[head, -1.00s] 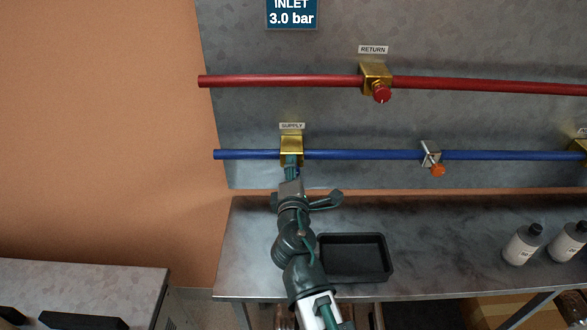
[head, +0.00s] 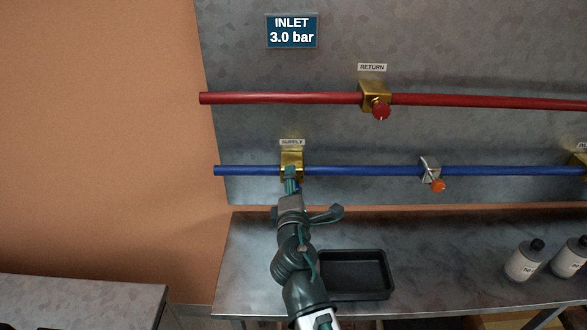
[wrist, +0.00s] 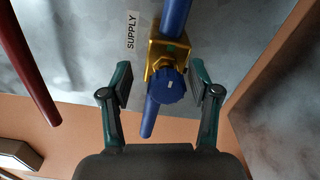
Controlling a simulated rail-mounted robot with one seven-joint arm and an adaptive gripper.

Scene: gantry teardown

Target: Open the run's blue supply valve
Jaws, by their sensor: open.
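The supply valve is a brass block (head: 291,158) on the blue pipe, under a SUPPLY label (head: 292,142). In the wrist view its blue round knob (wrist: 169,86) with a small white mark faces me, on the brass body (wrist: 170,50). My gripper (wrist: 160,92) is open, one finger on each side of the knob, with gaps on both sides; I see no contact. In the head view my gripper (head: 291,180) covers the knob and part of the valve.
A red return pipe (head: 280,98) with a red-knobbed brass valve (head: 375,95) runs above. A steel valve with an orange knob (head: 438,186) sits to the right. An INLET sign (head: 291,30) reads 3.0 bar. A black tray (head: 352,274) and bottles (head: 524,260) stand on the bench.

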